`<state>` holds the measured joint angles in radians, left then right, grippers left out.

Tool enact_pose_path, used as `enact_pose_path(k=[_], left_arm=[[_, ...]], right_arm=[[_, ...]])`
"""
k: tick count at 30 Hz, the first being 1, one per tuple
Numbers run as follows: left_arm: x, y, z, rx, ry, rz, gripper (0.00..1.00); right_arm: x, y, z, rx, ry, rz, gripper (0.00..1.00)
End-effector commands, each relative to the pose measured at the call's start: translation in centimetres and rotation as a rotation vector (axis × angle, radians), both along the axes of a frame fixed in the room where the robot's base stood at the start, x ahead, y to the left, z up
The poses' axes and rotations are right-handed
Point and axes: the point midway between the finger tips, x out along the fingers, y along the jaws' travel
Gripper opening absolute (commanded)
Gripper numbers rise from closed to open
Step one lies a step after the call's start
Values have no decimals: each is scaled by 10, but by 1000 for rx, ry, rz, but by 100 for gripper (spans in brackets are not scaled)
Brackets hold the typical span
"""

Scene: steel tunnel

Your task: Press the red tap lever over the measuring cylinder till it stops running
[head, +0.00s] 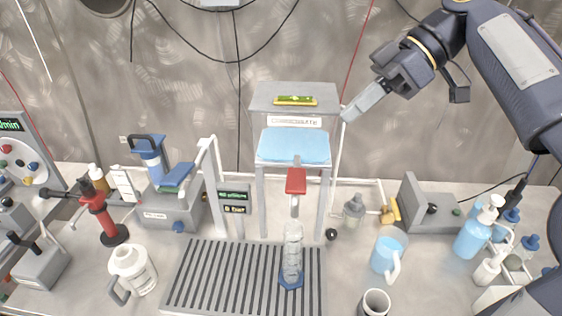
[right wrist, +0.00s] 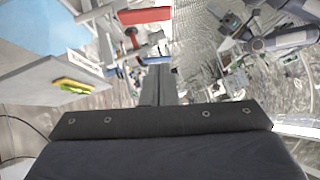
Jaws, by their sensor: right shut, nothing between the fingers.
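The red tap lever (head: 296,181) is below the front of the raised tank with blue water (head: 294,147). A clear measuring cylinder (head: 292,252) with a blue foot stands upright under it on the slatted drain grate (head: 215,275). I cannot tell the liquid level in the cylinder or whether the tap runs. My right gripper (head: 349,113) is shut and empty, up and right of the lever, beside the tank's right side and apart from both. In the right wrist view, its fingers (right wrist: 155,85) point toward the bench, and a red bar, likely the lever (right wrist: 146,14), lies at the top. My left gripper is out of view.
A small display (head: 233,196) stands left of the lever. A white jug (head: 132,270) is left of the grate, a blue-filled jug (head: 389,252) right of it. A yellow-green level (head: 295,100) lies on the tank top. A thin upright pipe is near my right fingers.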

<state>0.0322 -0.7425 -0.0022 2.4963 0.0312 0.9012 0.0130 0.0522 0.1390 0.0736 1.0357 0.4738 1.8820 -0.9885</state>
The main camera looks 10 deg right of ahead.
Motion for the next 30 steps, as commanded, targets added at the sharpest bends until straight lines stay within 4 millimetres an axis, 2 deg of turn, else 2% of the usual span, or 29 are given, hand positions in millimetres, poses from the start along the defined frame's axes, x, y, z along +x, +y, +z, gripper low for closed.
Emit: enact_pose_path(k=[11,16,20,30], left_arm=[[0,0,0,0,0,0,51],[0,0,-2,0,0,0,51],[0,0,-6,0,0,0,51],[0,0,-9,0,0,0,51]], right_arm=[[1,0,3,4,-9,18,0],[1,7,-4,3,-8,18,0],[1,22,-19,3,-7,20,0],[3,74,-68,2,-7,20,0]])
